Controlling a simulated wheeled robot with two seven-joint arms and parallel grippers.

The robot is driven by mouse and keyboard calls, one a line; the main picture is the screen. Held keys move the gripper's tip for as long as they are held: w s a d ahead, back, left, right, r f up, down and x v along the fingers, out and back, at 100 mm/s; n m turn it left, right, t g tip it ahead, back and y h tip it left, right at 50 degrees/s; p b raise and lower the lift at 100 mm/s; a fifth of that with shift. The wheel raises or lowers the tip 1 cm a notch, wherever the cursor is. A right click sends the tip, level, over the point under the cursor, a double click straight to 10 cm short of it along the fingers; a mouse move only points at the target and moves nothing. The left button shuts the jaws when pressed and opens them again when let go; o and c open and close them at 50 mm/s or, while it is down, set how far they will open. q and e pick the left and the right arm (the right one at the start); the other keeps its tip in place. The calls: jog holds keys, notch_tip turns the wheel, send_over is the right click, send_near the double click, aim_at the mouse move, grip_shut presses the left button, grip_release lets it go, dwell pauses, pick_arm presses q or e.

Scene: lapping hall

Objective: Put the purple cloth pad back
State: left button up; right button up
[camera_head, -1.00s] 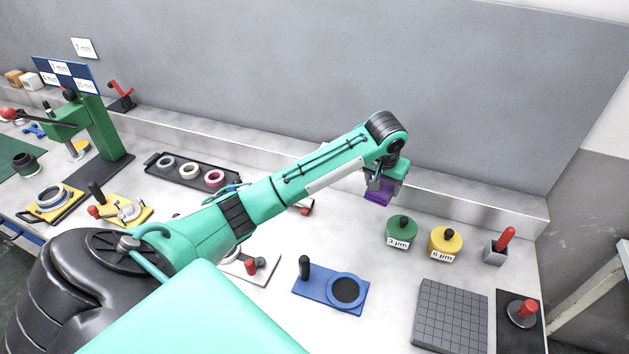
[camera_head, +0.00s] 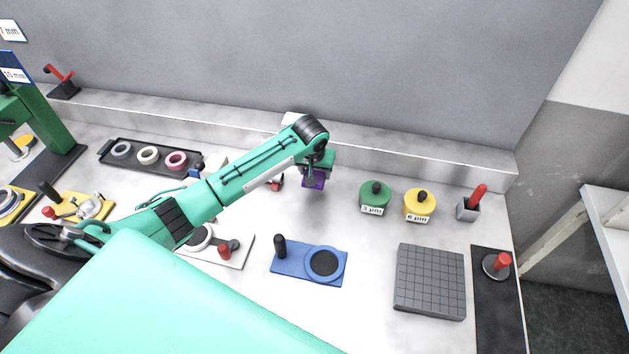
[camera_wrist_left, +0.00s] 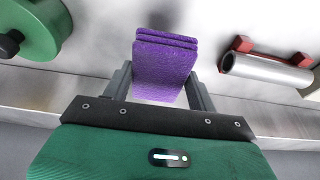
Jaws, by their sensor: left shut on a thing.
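The purple cloth pad (camera_head: 313,183) is held at the tip of my left gripper (camera_head: 316,178), above the bench and left of the green pot. In the left wrist view the purple cloth pad (camera_wrist_left: 165,62) sits between the two grey fingers of my left gripper (camera_wrist_left: 163,85), one on each side of it. My right gripper is not in view.
A green pot (camera_head: 374,198) and a yellow pot (camera_head: 419,205) stand right of the pad. A grey holder (camera_head: 467,210) with a red handle is farther right. A blue plate (camera_head: 292,265), a gridded grey block (camera_head: 430,281) and a tray of rings (camera_head: 196,166) lie around. Bench between is clear.

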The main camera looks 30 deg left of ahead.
aim_at(315, 192)
pick_arm(q)
jog(key=shift+f, duration=0.75)
notch_tip(315, 192, down, 4)
jog(key=shift+f+p, duration=0.1)
jog(key=shift+p, duration=0.25)
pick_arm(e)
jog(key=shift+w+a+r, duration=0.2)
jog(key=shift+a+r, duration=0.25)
pick_arm(q)
jog(key=shift+f, duration=0.1)
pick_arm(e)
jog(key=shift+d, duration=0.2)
pick_arm(q)
jog(key=o, duration=0.9)
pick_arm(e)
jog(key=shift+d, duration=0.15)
pick_arm(q)
jog(key=b+v, duration=0.1)
jog(key=v, duration=1.1)
jog(key=shift+s, duration=0.1)
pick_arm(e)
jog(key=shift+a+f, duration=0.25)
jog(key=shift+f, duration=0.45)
